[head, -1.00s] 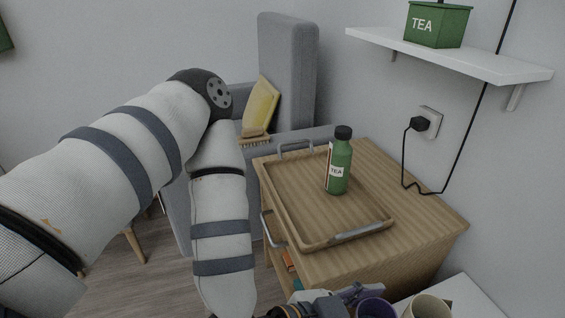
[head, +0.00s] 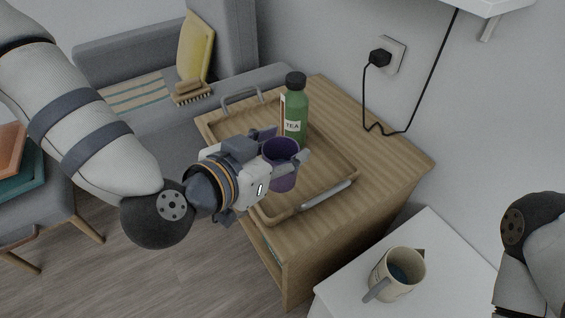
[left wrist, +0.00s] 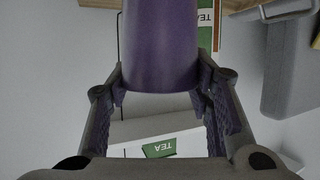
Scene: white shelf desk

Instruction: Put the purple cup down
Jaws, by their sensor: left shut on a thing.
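The purple cup (head: 284,180) is upright between the fingers of my left gripper (head: 287,147). It shows over the wooden tray (head: 326,170); I cannot tell whether its base touches the tray. In the left wrist view the cup (left wrist: 160,48) fills the top middle, with a finger on each side. A green tea bottle (head: 295,105) with a dark cap stands on the tray just behind the cup. My right gripper is not in view; only part of that arm shows at the right edge.
The tray lies on a wooden cabinet (head: 395,165) and has metal handles. A cream mug (head: 398,272) stands on a white surface (head: 440,245) at lower right. A black cable hangs from a wall socket (head: 388,57). The tray's front right part is clear.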

